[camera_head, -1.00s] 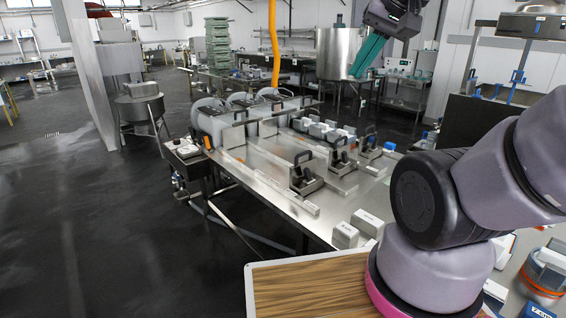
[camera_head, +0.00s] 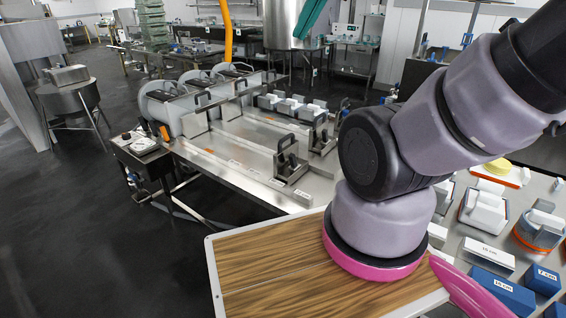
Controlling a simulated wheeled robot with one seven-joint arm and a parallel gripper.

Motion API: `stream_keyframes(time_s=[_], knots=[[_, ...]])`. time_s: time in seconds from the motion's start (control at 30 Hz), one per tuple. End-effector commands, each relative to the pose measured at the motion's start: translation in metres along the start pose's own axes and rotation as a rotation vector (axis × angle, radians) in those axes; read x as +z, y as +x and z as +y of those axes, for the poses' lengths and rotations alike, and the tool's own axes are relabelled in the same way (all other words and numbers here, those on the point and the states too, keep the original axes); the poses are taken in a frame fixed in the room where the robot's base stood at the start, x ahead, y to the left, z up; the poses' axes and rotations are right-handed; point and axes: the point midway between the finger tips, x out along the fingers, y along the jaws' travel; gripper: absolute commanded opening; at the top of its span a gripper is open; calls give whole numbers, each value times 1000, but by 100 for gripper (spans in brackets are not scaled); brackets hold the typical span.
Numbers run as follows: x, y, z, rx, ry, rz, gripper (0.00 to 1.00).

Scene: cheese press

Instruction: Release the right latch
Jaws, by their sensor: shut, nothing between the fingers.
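My gripper (camera_head: 305,22) shows only as teal fingers at the top edge of the head view. They are closed together with nothing in them, raised in front of the steel tank and well above the press table. On the press table (camera_head: 235,172), dark-handled latches on metal brackets stand at the right ends of long rails. The nearest latch (camera_head: 289,158) is fully in view; another latch (camera_head: 319,134) is behind it to the right. A further one is partly hidden by my arm. I cannot tell which is the right latch, nor whether any is locked.
A wooden-topped board (camera_head: 265,255) lies in front. Labelled blocks (camera_head: 488,256) crowd the right. An orange hose (camera_head: 227,30) hangs behind.

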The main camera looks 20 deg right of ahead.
Motion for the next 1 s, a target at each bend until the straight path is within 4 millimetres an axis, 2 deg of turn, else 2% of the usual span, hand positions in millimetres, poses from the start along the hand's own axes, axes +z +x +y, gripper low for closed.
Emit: stream_keyframes(time_s=[0.17,0.27,0.37,0.57,0.7,0.87,1.0], knots=[[-5,10,2,31,-40,-36,0],[-13,29,6,87,-115,-99,0],[-23,57,12,167,-231,-190,0],[-42,127,25,335,-522,-382,0],[-50,181,33,443,-741,-512,0],[-51,247,40,558,-1011,-656,0],[-46,308,46,652,-1259,-774,0]])
